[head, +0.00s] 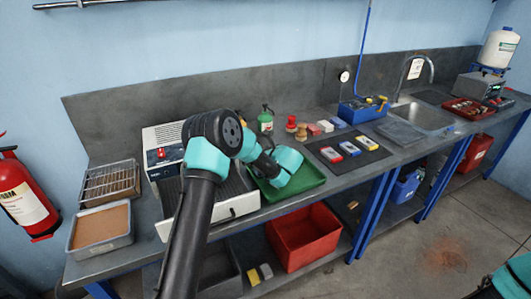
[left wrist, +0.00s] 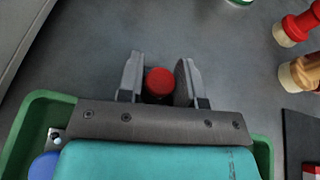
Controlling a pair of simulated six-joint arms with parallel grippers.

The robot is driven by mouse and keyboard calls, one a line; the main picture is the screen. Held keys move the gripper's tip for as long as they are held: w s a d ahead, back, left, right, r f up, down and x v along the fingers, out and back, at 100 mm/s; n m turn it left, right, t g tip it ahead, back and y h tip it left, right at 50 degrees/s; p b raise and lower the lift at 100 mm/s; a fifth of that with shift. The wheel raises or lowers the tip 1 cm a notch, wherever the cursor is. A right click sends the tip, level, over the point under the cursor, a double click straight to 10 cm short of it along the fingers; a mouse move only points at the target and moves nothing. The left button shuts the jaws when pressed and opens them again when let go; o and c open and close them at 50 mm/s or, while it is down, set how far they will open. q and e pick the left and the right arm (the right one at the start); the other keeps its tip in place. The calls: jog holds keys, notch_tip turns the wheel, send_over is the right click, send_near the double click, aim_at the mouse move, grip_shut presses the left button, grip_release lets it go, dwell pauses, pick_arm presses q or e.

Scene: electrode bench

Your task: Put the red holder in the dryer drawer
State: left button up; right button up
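The dryer (head: 160,137) stands at the left of the bench in the head view, and its white-fronted drawer (head: 236,209) is pulled out toward me. My left arm crosses in front of it. My left gripper (left wrist: 160,78) shows in the left wrist view with its fingers on both sides of a round red end, which I take for the red holder (left wrist: 160,82). In the head view the gripper is hidden behind my wrist, over the green tray (head: 313,182). My right gripper is out of view.
A blue object (left wrist: 44,167) lies in the tray. Red-topped wooden pieces (head: 291,123) and a green bottle (head: 265,120) stand behind it. A dark mat (head: 370,142) with small boxes lies to the right. A wire rack (head: 108,182) and sand-coloured bin (head: 100,226) are at the left.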

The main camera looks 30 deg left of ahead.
pick_arm(q)
jog(key=o, duration=0.3)
jog(key=shift+o, duration=0.2)
jog(key=shift+r, duration=0.1)
jog(key=v, duration=1.2)
jog(key=shift+o, duration=0.4)
